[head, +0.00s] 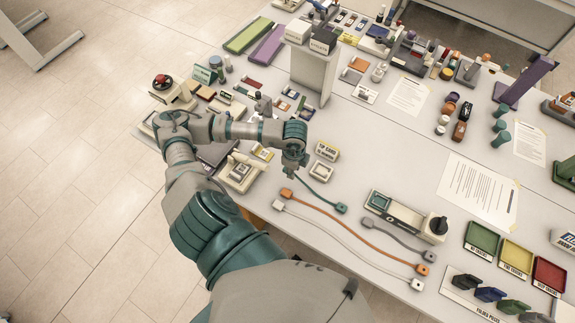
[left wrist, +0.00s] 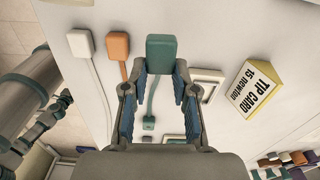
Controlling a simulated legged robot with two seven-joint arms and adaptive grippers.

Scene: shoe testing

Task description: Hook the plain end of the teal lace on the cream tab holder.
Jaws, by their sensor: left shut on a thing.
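The teal lace (head: 318,194) hangs from my left gripper (head: 291,172) and runs right to its far end block (head: 341,208) on the table. My left gripper (left wrist: 160,66) is shut on the lace's near teal block, which also shows in the left wrist view (left wrist: 162,53). I cannot tell which end is the plain one. A cream square frame (head: 320,171) lies beside the gripper, next to the tip card; it also shows in the left wrist view (left wrist: 212,77). I cannot tell whether this frame is the tab holder. My right gripper is not in view.
Orange (head: 350,228), white (head: 335,240) and grey (head: 395,236) laces lie in front along the table edge. The tip card (head: 326,151) stands close by. A panel with a black knob (head: 438,227) is to the right. Clear tabletop lies right of the tip card.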

